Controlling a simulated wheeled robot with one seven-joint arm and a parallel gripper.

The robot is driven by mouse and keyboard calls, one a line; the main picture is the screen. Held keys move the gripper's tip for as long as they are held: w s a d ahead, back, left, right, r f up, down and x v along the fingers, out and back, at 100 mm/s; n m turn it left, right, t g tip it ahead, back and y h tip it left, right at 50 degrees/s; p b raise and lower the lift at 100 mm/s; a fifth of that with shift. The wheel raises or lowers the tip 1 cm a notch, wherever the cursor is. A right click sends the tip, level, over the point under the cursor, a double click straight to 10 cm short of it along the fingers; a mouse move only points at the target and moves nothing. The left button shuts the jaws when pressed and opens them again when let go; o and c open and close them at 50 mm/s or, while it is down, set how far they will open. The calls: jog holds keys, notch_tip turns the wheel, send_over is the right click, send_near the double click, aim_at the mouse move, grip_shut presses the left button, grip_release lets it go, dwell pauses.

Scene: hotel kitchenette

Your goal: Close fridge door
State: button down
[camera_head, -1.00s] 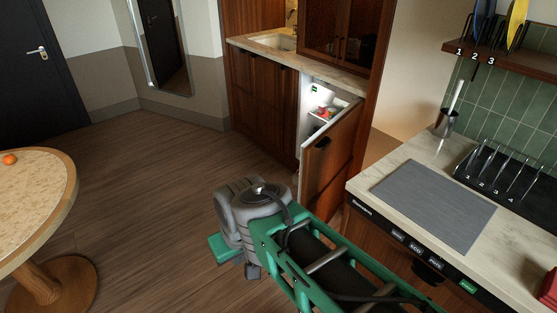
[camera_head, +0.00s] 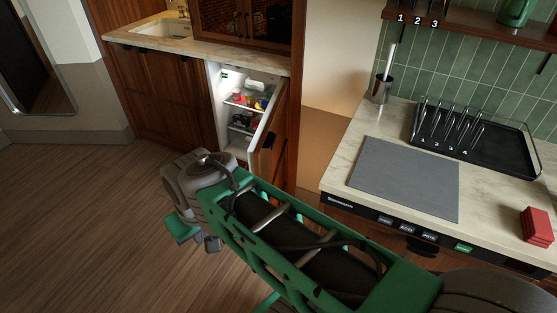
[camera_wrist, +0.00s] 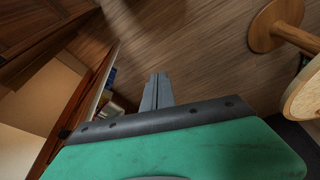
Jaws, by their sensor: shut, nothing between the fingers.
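The fridge (camera_head: 213,85) is built in under the sink counter, and its lit white inside shows shelves with several small items. Its wood-fronted door (camera_head: 273,150) stands open, hinged on the right, with a dark handle on its front. My arm reaches toward it, and the wrist hides the door's lower part. In the wrist view my gripper (camera_wrist: 158,76) is shut and empty, its fingers together above the wood floor. The open door (camera_wrist: 82,103) lies left of the fingers there, with a gap visible between. The fingertips cannot be made out in the head view.
A counter (camera_head: 334,165) with a grey mat (camera_head: 405,178), a black rack (camera_head: 490,150) and a red block (camera_head: 537,227) stands at the right, close to my arm. Wood floor (camera_head: 80,210) is clear at the left. A round table (camera_wrist: 302,97) shows in the wrist view.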

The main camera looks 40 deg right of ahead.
jog(key=w+d+f+m+t+b, duration=0.1)
jog(key=w+d+f+m, duration=0.1)
jog(key=w+d, duration=0.35)
jog(key=w+d+f+m+b, duration=0.1)
jog(key=w+d+m+b, duration=0.1)
jog(key=d, duration=0.6)
jog(key=w+d+f+m+t+b, duration=0.1)
jog(key=w+d+f+m, duration=0.15)
jog(key=d, duration=0.45)
jog(key=s+d+f+m+t+b, duration=0.1)
jog(key=d+m, duration=0.1)
jog(key=d, duration=0.7)
jog(key=s+d+f+m+t+b, duration=0.1)
jog(key=s+d+f+m, duration=0.1)
jog(key=d, duration=0.6)
send_near(264, 170)
notch_tip(264, 170, down, 3)
jog(key=s+d, duration=0.1)
jog(key=s, duration=0.1)
jog(key=shift+n+h, duration=0.25)
jog(key=shift+h, duration=0.05)
jog(key=shift+w+a+f+p, duration=0.1)
jog(key=shift+w+a, duration=0.2)
jog(key=shift+w, duration=0.4)
jog(key=shift+w+a+f+p, duration=0.1)
jog(key=shift+w+a, duration=0.2)
jog(key=shift+w, duration=0.45)
jog(key=shift+w+a+p, duration=0.1)
jog(key=shift+w+a, duration=0.2)
jog(key=shift+w, duration=0.4)
